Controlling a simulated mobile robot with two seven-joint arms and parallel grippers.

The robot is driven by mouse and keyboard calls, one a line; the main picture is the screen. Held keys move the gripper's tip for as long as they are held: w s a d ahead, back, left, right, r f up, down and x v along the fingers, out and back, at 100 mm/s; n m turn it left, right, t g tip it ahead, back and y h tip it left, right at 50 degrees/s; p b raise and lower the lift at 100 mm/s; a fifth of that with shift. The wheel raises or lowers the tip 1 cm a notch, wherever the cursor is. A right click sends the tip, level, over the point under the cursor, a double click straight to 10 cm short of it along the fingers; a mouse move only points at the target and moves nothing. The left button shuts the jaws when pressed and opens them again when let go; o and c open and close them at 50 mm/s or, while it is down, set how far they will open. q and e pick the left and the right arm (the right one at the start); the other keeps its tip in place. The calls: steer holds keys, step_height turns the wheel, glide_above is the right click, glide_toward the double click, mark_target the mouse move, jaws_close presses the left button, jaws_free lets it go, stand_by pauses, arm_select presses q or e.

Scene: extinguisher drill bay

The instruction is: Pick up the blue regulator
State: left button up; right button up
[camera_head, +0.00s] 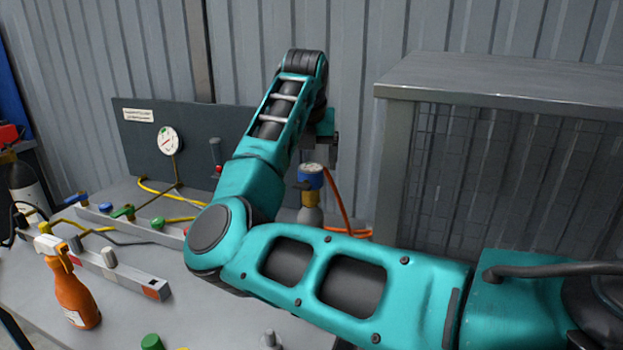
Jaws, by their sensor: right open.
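The blue regulator (312,178) has a round dial on top and a brass-coloured body. It sits upright on a grey bottle neck at the back of the bench, with an orange hose running down its right side. My right gripper (325,158) is just above and slightly right of the regulator, pointing down. It is open, and its fingers are small and partly hidden by my right arm. I cannot tell whether they touch the regulator. My right arm hides the lower bottle. My left gripper is not in view.
A dark panel with a white gauge (168,141) stands behind the bench. Manifold bars with coloured valves and yellow hoses lie left. An orange spray bottle (76,297) stands front left. A metal cage (497,170) stands close on the right, and a corrugated wall is behind.

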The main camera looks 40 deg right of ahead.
mark_target(311, 168)
steer(key=x, duration=0.5)
steer(key=shift+s+f+p, duration=0.15)
steer(key=shift+f+p, duration=0.25)
steer(key=c, duration=1.1)
